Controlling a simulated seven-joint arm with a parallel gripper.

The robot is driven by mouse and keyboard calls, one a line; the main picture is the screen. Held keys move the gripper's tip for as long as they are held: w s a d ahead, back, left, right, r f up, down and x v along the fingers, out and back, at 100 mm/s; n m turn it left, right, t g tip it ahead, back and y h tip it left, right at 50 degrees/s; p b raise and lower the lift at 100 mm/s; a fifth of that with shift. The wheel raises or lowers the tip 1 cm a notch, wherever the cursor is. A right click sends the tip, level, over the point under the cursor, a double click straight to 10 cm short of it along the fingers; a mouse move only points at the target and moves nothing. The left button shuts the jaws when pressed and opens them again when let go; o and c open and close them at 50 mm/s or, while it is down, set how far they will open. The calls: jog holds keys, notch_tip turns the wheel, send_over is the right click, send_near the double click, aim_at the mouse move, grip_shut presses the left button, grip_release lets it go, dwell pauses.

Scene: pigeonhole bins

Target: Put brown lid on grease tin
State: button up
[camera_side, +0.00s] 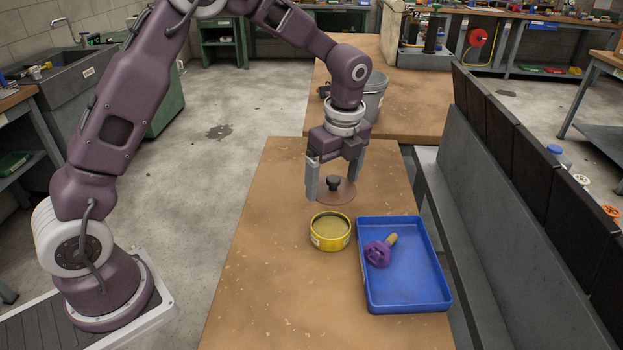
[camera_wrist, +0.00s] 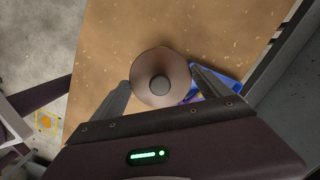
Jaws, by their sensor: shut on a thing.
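The brown lid (camera_side: 342,192) is a round disc with a dark knob on top. My gripper (camera_side: 333,186) is shut on it, with a finger at either side of its rim, and holds it about level above the table. The lid also shows between the fingers in the wrist view (camera_wrist: 146,91). The grease tin (camera_side: 332,245) is yellow, round and open at the top, with a pale label. It stands upright on the table, nearer the side camera than the lid and apart from it. I cannot make out the tin in the wrist view.
A blue tray (camera_side: 408,290) lies on the table just right of the tin and holds a purple-headed thing with a tan handle (camera_side: 378,253). A row of dark bins (camera_side: 530,165) runs along the right. A grey bucket (camera_side: 375,95) stands behind. The table's left side is clear.

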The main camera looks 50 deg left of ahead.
jog(key=shift+f, duration=3.95)
jog(key=shift+f, duration=1.05)
jog(key=o, duration=1.4)
jog(key=shift+o, duration=0.6)
jog(key=shift+s+d+r, duration=0.1)
jog(key=shift+d+r, duration=0.05)
jog(key=shift+r, duration=1.15)
jog(key=shift+w+d+r, duration=0.1)
jog(key=shift+d+r, duration=0.05)
jog(key=shift+r, duration=1.2)
jog(key=shift+s+d+r, duration=0.1)
jog(key=shift+d+r, duration=0.05)
jog(key=shift+r, duration=1.15)
